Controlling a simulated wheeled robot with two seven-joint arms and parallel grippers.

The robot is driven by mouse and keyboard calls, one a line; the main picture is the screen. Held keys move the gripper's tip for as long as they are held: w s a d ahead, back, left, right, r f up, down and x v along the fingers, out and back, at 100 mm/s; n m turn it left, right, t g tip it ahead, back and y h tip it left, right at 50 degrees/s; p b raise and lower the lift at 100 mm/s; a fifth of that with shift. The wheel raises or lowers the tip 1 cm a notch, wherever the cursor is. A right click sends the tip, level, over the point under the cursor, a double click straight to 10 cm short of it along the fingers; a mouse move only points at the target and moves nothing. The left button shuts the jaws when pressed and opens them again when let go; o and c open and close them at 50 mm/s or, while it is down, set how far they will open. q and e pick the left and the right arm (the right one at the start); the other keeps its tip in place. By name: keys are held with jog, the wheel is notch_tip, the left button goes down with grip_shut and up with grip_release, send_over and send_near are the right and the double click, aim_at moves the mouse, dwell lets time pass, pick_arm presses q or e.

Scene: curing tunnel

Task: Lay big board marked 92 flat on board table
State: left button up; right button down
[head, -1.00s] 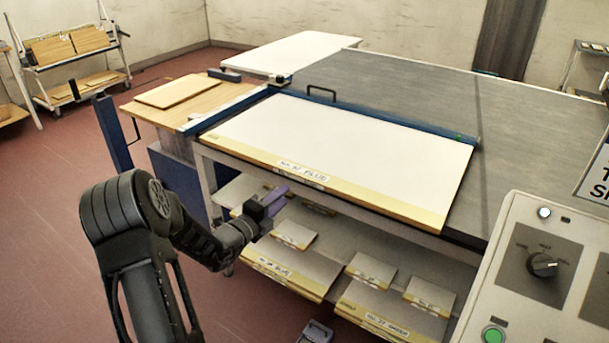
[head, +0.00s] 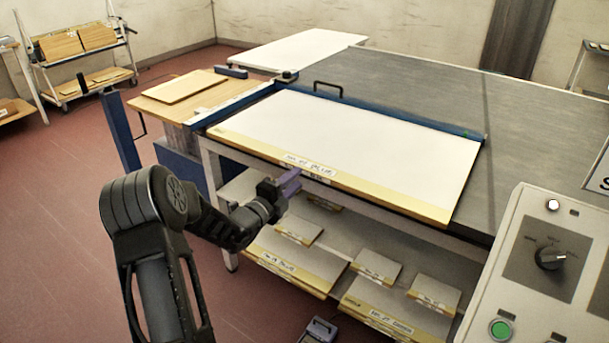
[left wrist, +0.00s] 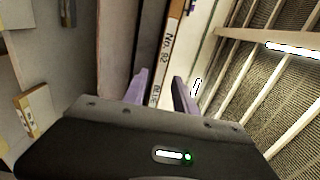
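The big board (head: 350,140) has a white face and a yellow front edge strip with a label. It lies flat at the front of a large grey-topped table (head: 420,95), along a blue bar. In the left wrist view its labelled edge (left wrist: 168,45) appears to read "No. 92" and "BLUE". My left gripper (head: 290,183) is at the board's front edge, near the label. Its purple fingers (left wrist: 160,90) stand apart, with the edge showing between and beyond them; contact is not clear. My right gripper is not in view. Which surface is the board table is not marked.
Smaller labelled boards (head: 375,266) lie on the shelf below. A wooden side table (head: 150,108) holds a brown board (head: 183,86). A white table (head: 305,48) at the back is bare. A control panel (head: 545,265) stands at the right front.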

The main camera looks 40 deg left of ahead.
aim_at(305, 168)
pick_arm(q)
jog(key=w, duration=0.5)
jog(key=shift+w+b, duration=0.4)
grip_shut()
dwell(1.1)
jog(key=shift+w+r, duration=0.2)
jog(key=shift+r, duration=0.65)
jog(key=shift+s+f, duration=0.1)
jog(key=shift+f, duration=0.1)
jog(key=shift+s+f, duration=0.15)
jog(key=shift+s, duration=0.1)
jog(key=s+p, duration=0.4)
jog(key=s, duration=0.9)
jog(key=shift+p, duration=0.3)
dwell(0.4)
